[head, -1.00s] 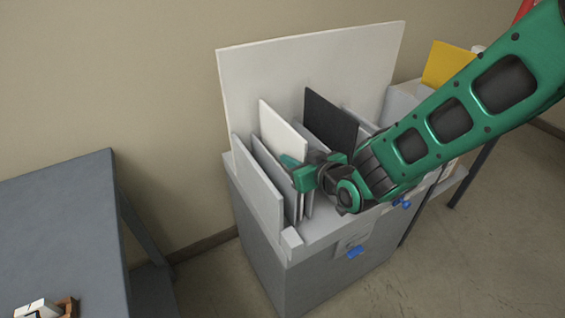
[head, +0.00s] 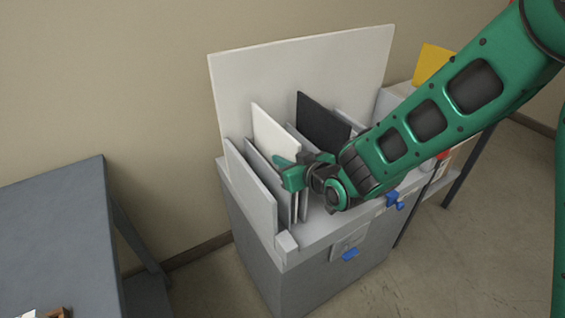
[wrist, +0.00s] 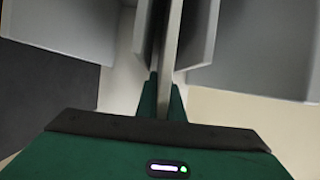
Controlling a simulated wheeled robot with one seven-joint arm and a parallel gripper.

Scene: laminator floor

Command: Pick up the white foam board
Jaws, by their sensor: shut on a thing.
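The white foam board (head: 274,138) stands upright in a slot of the grey rack (head: 232,200), between grey dividers. My gripper (head: 290,176) is at its near edge in the head view and is shut on it. In the wrist view, the thin edge of the board (wrist: 167,62) runs between my two green fingers (wrist: 164,97). The lower part of the board is hidden behind a divider and my gripper in the head view.
A black panel (head: 322,122) stands to the right in the same rack. A large white panel (head: 300,72) rises behind. Grey dividers (head: 252,188) stand close on the left. A grey table (head: 55,225) is at the left, with open floor between it and the rack.

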